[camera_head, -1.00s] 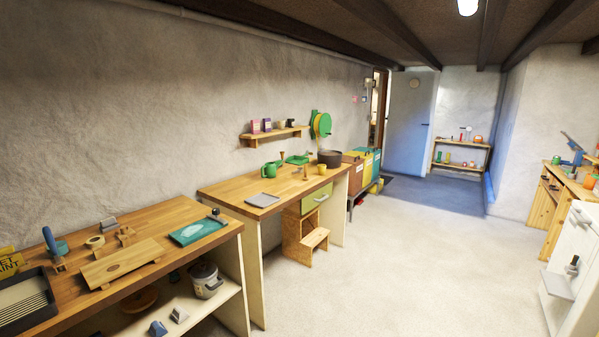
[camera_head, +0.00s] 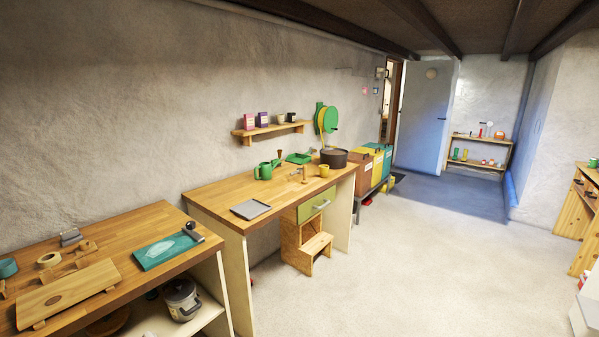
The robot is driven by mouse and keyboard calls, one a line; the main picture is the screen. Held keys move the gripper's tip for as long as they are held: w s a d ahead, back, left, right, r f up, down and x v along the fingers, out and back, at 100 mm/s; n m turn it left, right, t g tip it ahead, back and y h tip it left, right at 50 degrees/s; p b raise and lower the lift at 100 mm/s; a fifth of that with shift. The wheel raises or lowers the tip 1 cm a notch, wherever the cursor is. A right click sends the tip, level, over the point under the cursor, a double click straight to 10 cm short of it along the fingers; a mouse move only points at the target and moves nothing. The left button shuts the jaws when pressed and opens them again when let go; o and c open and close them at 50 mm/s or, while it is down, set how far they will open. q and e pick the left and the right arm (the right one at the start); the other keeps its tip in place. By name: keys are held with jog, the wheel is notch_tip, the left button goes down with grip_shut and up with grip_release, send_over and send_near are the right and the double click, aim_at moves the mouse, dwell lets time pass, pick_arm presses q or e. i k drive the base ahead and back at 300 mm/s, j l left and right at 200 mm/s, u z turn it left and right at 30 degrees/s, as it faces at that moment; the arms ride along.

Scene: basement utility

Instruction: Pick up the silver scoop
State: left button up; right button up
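I cannot pick out the silver scoop for certain. A small grey metallic object (camera_head: 71,237) lies at the back of the near left workbench (camera_head: 165,214). A grey object with a dark end (camera_head: 193,232) rests by the teal mat (camera_head: 167,250) at that bench's right end. Both are too small to identify. A flat grey tray-like piece (camera_head: 250,209) lies on the second workbench (camera_head: 215,193). Neither of my grippers is in view.
A wooden board (camera_head: 68,292) lies on the near bench; a lidded pot (camera_head: 182,299) stands on its shelf. Coloured bins (camera_head: 372,168) stand beyond. The pale floor (camera_head: 420,270) is open to the right.

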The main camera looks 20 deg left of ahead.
aim_at(298, 170)
jog(key=i+u, duration=0.1)
jog(key=i, duration=0.75)
jog(key=i+l+u, duration=0.1)
jog(key=i, duration=0.7)
jog(key=i+l+u, duration=0.1)
jog(key=i, duration=0.75)
